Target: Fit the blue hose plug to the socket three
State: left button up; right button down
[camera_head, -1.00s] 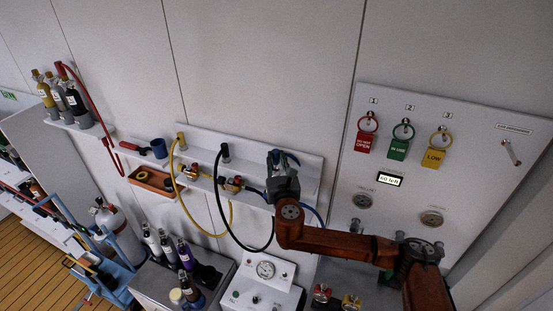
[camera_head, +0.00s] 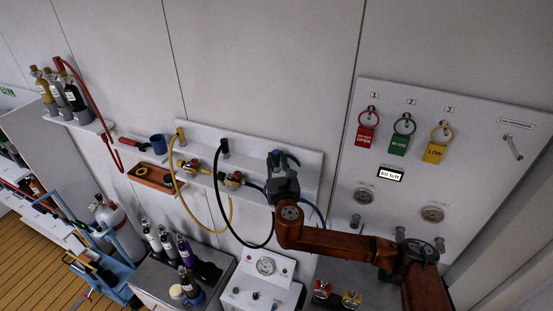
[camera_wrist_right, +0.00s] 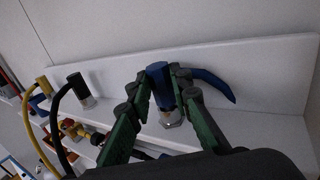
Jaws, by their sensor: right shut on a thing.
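The blue hose plug (camera_wrist_right: 158,78) stands upright at the right end of the white wall shelf, above a metal fitting (camera_wrist_right: 171,119). My right gripper (camera_head: 283,163) is shut on it; its green-padded fingers (camera_wrist_right: 160,92) lie on both sides of the plug in the wrist view. The blue hose (camera_wrist_right: 212,84) curves away to the right behind the fingers. In the head view the gripper hides most of the plug. The wall panel (camera_head: 480,170) at right is numbered 1, 2, 3, with metal stubs along its bottom; the right one (camera_head: 440,243) is under number 3. My left gripper is not in view.
A black hose plug (camera_head: 224,147) and a yellow one (camera_head: 180,137) stand on the same shelf (camera_head: 255,143), hoses hanging. Red, green and yellow tags hang on the panel; the yellow tag (camera_head: 435,152) is under 3. A gauge box (camera_head: 262,280) and bottles stand below.

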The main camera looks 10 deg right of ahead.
jog(key=shift+f, duration=0.4)
jog(key=c, duration=1.7)
grip_release()
jog(key=s, duration=1.2)
jog(key=shift+a, duration=0.4)
